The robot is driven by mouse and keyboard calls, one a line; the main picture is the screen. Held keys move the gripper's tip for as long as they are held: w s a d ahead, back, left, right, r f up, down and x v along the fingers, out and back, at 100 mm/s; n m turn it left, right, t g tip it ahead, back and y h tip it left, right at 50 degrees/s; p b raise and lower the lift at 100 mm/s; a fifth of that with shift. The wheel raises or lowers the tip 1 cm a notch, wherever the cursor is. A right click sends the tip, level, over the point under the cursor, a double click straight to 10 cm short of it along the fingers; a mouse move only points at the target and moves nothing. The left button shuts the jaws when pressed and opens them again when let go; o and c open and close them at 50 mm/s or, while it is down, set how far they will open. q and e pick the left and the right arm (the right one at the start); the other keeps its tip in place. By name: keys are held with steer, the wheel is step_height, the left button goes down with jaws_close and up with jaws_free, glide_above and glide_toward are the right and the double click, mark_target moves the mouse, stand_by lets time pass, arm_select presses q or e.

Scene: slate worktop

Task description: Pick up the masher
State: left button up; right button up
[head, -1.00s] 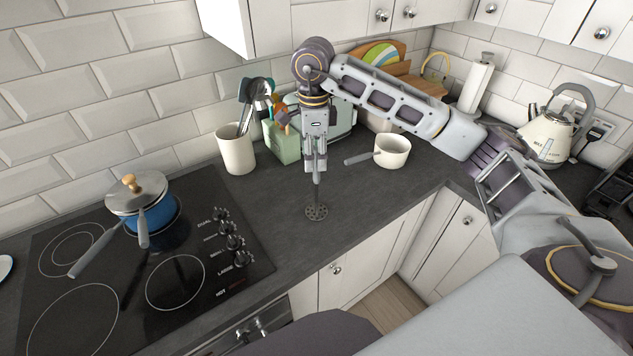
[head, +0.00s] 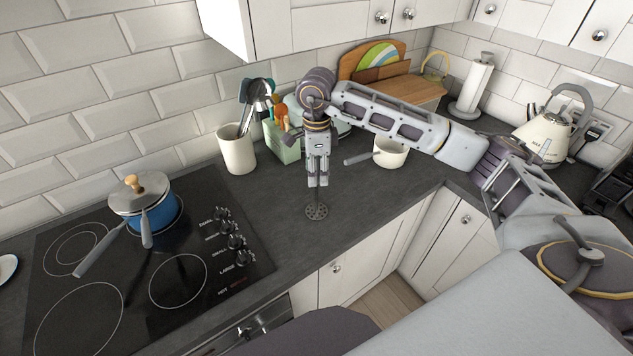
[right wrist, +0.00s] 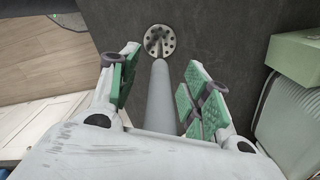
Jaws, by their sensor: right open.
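The masher (head: 316,211) stands upright on the slate worktop, its round perforated metal head flat on the surface. In the right wrist view, its perforated head (right wrist: 159,41) is at the top and its grey handle (right wrist: 161,95) runs down between my fingers. My right gripper (head: 318,186) points straight down over the masher. In the right wrist view, the green pads of my right gripper (right wrist: 158,88) are apart, one on each side of the handle, with gaps between. The upper handle is hidden by the gripper. My left gripper is not in view.
A utensil crock (head: 237,150) and a green box (head: 284,145) stand behind, left of the gripper. A cream saucepan (head: 391,154) is to the right. A blue pot (head: 162,215) sits on the hob. Worktop around the masher's head is clear.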

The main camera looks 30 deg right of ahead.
jaws_close()
stand_by(0.3)
steer(key=shift+r, duration=0.2)
steer(key=shift+r+b, duration=0.7)
steer(key=shift+r, duration=4.15)
